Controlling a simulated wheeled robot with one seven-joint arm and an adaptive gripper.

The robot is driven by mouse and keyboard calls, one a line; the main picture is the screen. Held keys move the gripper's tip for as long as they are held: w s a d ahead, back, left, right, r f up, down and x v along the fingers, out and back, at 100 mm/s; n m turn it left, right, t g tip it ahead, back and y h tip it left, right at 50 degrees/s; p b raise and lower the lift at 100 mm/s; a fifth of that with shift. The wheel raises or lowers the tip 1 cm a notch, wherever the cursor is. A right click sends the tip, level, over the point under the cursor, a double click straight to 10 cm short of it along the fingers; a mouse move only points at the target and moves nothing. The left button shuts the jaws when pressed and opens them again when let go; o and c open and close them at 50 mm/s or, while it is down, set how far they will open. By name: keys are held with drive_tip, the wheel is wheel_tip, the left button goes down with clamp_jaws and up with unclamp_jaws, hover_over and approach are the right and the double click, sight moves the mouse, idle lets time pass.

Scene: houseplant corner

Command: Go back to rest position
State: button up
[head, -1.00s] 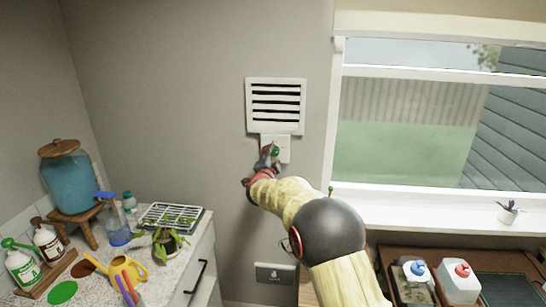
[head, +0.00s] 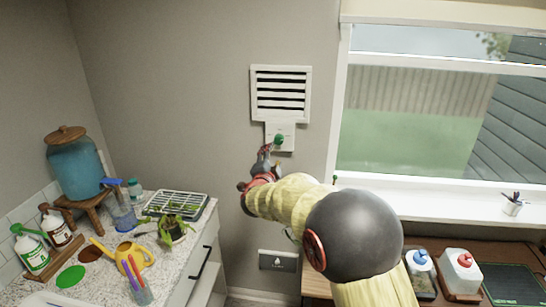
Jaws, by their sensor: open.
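My gripper (head: 265,154) is in front of the grey wall, open, with nothing seen between its fingers. It is just below and left of a green knob (head: 279,140) on a white wall plate (head: 289,132). A small gap seems to show between the fingertips and the knob. The plate sits under a white louvred vent (head: 281,93) with dark slots. My arm reaches up from the lower right and hides part of the wall and window sill.
Wall left of the vent is clear.

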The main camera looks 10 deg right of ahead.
drive_tip(key=s+a+f+n+g+y, duration=0.45)
drive_tip(key=a+f+n+y, duration=0.35)
drive_tip(key=f, duration=0.5)
drive_tip(key=s+a+f+n+g, duration=0.2)
drive_tip(key=s+a+n+g, duration=0.1)
drive_tip(key=s, duration=0.7)
drive_tip(key=s+d+r+n+g+h, duration=0.15)
drive_tip(key=s+d, duration=0.25)
drive_tip(key=s, duration=0.9)
drive_tip(key=s+d+r+n+g, duration=0.2)
drive_tip(key=s+d, duration=0.3)
drive_tip(key=s, duration=0.8)
drive_tip(key=s+d+r+n+g+h, duration=0.15)
drive_tip(key=s+d, duration=0.25)
drive_tip(key=s, duration=0.8)
drive_tip(key=s+d+r+t, duration=0.1)
drive_tip(key=s+d+r, duration=0.1)
drive_tip(key=s+r, duration=0.1)
drive_tip(key=shift+d+r+t+y, duration=0.15)
drive_tip(key=shift+r+t+y, duration=0.2)
drive_tip(key=shift+r, duration=0.5)
